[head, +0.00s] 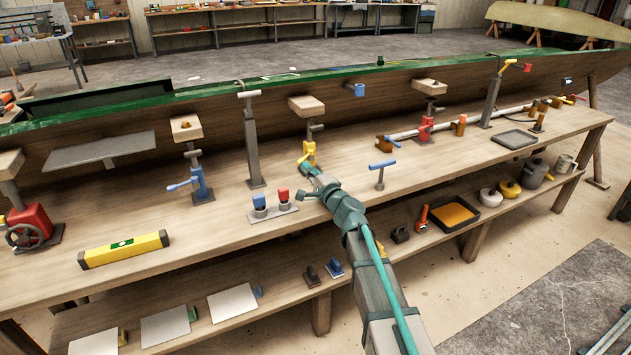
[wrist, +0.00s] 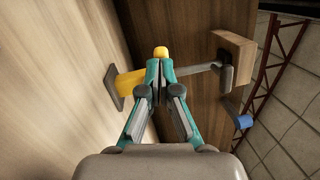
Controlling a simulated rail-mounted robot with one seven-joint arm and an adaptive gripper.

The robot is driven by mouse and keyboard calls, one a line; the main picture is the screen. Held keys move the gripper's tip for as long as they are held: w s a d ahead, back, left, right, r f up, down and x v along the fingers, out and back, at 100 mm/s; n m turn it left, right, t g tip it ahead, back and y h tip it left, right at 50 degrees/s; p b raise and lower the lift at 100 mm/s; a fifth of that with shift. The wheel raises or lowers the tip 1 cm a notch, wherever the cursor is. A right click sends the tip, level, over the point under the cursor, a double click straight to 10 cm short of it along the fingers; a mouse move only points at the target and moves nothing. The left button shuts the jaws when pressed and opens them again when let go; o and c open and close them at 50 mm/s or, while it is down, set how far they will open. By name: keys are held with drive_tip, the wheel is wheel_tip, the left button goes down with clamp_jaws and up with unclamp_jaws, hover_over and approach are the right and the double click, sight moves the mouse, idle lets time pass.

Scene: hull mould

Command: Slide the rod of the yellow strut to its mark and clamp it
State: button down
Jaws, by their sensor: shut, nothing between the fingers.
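The yellow strut (head: 310,150) stands on the bench in front of the hull, partly hidden by my gripper (head: 309,170) in the head view. In the wrist view its yellow body (wrist: 130,84) rises from a dark base plate (wrist: 114,88) at left. Its grey rod (wrist: 197,69) runs right to a wooden pad (wrist: 232,57), which also shows in the head view (head: 306,105). A yellow knob (wrist: 160,52) shows just beyond my gripper's closed fingertips (wrist: 159,66); I cannot tell whether they touch. The fingers are shut and empty. I cannot make out the mark on the rod.
A blue strut (head: 200,183) and a grey post (head: 252,140) stand to the left. A red strut (head: 425,128) stands to the right. A rack with a blue and a red canister (head: 275,209) and a blue-handled T-tool (head: 380,172) flank my gripper on the bench.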

drive_tip(key=a+b, duration=0.2)
drive_tip(key=b, duration=0.1)
drive_tip(key=shift+w+f, duration=0.15)
drive_tip(key=shift+f, duration=0.1)
drive_tip(key=shift+w+a+r+b, duration=0.1)
drive_tip(key=shift+w+a+b, duration=0.05)
drive_tip(key=shift+a+b, duration=0.3)
drive_tip(key=shift+w+a+r+b, duration=0.1)
drive_tip(key=shift+a+b, duration=0.2)
drive_tip(key=shift+b, duration=0.2)
drive_tip(key=shift+r, duration=0.1)
